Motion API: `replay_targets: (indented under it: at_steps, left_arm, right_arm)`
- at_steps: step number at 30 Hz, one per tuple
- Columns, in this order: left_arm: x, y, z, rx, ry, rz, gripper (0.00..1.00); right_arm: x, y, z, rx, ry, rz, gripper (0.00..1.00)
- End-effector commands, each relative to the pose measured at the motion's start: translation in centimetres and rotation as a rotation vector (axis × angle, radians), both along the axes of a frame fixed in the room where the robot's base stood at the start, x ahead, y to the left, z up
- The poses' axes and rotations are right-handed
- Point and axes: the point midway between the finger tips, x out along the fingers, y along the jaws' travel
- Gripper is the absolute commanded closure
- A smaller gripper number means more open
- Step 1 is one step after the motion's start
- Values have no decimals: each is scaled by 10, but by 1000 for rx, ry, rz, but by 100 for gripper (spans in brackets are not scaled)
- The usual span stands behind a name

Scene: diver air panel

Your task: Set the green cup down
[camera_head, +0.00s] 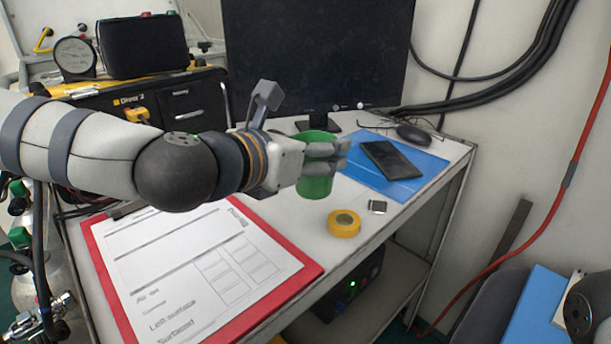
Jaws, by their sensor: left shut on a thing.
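A green cup (314,186) is upright at the middle of the white desk (298,218). My left gripper (340,158) reaches in from the left with its fingers across the cup, and it is shut on the cup. The fingers hide part of the cup's upper side. I cannot tell whether the cup's base touches the desk or is just above it. My right gripper is not in view.
A yellow tape roll (343,223) and a small metallic item (377,207) lie right of the cup. A blue folder (413,187) bears a black phone (391,160). A red clipboard (310,268) lies in front, and a monitor (316,60) stands behind.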

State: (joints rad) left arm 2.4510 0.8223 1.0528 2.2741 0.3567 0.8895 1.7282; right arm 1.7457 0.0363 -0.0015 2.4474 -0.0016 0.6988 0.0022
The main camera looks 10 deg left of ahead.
Motion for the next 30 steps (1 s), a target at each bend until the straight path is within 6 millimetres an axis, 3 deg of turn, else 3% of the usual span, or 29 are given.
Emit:
replay_targets:
  at_steps: [6,10,22,23,25,30]
  left_arm:
    - [12,17,-29,0,4,2,64]
    - [11,15,-53,1,6,-2,64]
    - [11,14,-56,-1,-1,-1,64]
    - [11,14,-56,-1,-1,-1,41]
    - [11,14,-55,0,-2,-1,25]
    - [11,14,-55,-1,-3,-1,23]
  right_arm:
    - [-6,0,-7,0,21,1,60]
    - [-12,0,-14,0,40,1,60]
    - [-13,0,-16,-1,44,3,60]
    - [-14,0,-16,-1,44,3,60]
    - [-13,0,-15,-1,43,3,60]
    - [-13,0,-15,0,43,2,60]
